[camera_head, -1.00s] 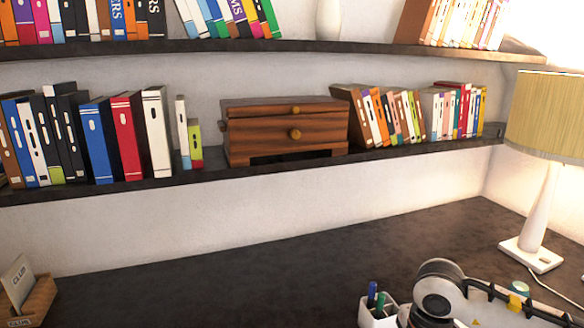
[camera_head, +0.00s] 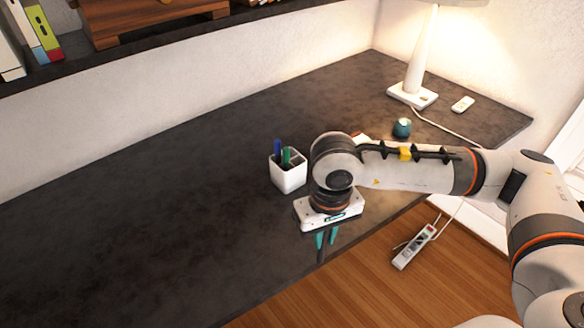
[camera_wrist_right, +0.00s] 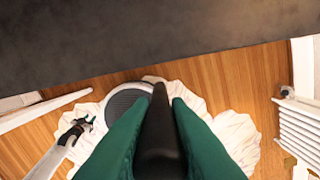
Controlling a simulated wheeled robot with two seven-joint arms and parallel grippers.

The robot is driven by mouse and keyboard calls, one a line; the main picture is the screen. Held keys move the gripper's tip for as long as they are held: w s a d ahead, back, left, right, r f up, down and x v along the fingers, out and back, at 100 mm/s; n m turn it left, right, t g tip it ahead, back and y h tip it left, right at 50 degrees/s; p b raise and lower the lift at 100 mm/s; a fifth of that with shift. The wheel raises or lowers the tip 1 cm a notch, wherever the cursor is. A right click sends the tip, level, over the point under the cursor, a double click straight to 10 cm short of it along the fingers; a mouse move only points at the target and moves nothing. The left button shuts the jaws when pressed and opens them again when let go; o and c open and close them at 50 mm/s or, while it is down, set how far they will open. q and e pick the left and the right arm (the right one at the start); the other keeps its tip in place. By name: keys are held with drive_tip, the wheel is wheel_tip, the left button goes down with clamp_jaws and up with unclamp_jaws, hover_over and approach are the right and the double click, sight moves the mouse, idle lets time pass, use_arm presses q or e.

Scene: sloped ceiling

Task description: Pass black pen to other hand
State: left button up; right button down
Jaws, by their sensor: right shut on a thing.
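The black pen (camera_wrist_right: 158,130) is clamped between the dark green fingers of my right gripper (camera_wrist_right: 158,108), one finger on each side of it. In the head view my right gripper (camera_head: 327,238) points down at the desk's front edge. The pen (camera_head: 320,256) shows there as a thin dark shape below the fingers, hard to make out against the dark desk. I see no left gripper in the head view.
A white pen cup (camera_head: 288,176) with a blue and a green pen stands left of my right wrist on the dark desk (camera_head: 150,220). A lamp (camera_head: 413,95) and a teal round object (camera_head: 402,128) are farther back. A power strip (camera_head: 413,248) lies on the floor. The desk's left is clear.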

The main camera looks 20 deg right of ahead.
use_arm(q)
drive_tip(key=shift+o, duration=0.4)
drive_tip(key=w+d+r+m+t+h, duration=0.1)
drive_tip(key=w+d+r+t, duration=0.2)
drive_tip(key=w+d+r, duration=0.65)
drive_tip(key=w+d+r+m+t+h, duration=0.1)
drive_tip(key=w+d+r+t+h, duration=0.15)
drive_tip(key=w+d+r, duration=0.65)
drive_tip(key=w+d+r+t+h, duration=0.1)
drive_tip(key=w+d+r+t, duration=0.2)
drive_tip(key=r, duration=1.1)
drive_tip(key=w+r+t+h, duration=0.1)
drive_tip(key=w+r+t, duration=0.25)
drive_tip(key=r, duration=1.05)
drive_tip(key=w+d+r+t+h, duration=0.1)
drive_tip(key=w+d+r+t, duration=0.2)
drive_tip(key=r, duration=1.2)
drive_tip(key=w+d+t, duration=0.1)
drive_tip(key=w+d, duration=0.2)
drive_tip(key=w, duration=0.8)
drive_tip(key=shift+w+f, duration=0.15)
drive_tip(key=shift+w, duration=0.05)
use_arm(e)
drive_tip(key=w+a+r+n, duration=0.3)
drive_tip(key=w+a+r, duration=0.1)
drive_tip(key=a, duration=0.4)
drive_tip(key=w+a+r+n, duration=0.4)
drive_tip(key=a+r, duration=0.2)
drive_tip(key=a, duration=0.2)
